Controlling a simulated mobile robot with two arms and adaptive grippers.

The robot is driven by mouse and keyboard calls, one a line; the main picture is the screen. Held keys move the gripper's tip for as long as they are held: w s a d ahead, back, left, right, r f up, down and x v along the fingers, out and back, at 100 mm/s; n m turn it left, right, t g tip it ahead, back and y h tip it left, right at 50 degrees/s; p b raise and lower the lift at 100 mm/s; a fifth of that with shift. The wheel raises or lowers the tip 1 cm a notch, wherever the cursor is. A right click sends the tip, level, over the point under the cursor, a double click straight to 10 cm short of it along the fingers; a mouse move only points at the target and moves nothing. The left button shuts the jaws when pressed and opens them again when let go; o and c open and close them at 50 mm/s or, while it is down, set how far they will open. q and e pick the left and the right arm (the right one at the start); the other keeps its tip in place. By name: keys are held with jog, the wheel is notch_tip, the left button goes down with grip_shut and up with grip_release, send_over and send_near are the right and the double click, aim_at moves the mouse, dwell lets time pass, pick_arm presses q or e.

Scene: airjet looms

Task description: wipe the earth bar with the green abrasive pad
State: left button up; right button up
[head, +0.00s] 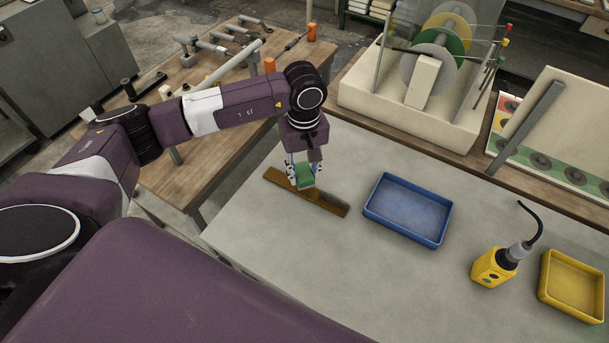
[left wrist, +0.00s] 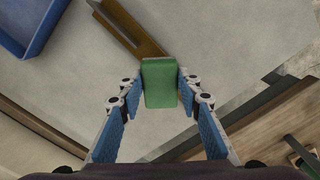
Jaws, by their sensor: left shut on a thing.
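The earth bar (head: 328,204) is a flat brown, copper-coloured strip lying on the grey tabletop. Its right end looks darker and greyer in the head view. My left gripper (head: 303,178) is shut on the green abrasive pad (head: 305,173), above the left part of the bar. In the left wrist view the pad (left wrist: 159,83) sits between the two blue-padded fingers, and the bar (left wrist: 128,30) runs from the top towards the pad, which hides part of it. I cannot tell whether the pad touches the bar. My right gripper is out of view.
A blue tray (head: 368,212) stands right of the bar. Further right are a yellow control box (head: 491,268) with a black cable and a yellow tray (head: 543,290). A wooden bench (head: 163,145) with tools is behind my left arm. The tabletop in front of the bar is clear.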

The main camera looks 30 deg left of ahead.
pick_arm(q)
notch_tip(320, 180, up, 3)
jog(key=shift+d+r+p, duration=0.1)
jog(key=shift+r+p, duration=0.1)
jog(key=shift+p, duration=0.45)
jog(key=shift+r, duration=0.45)
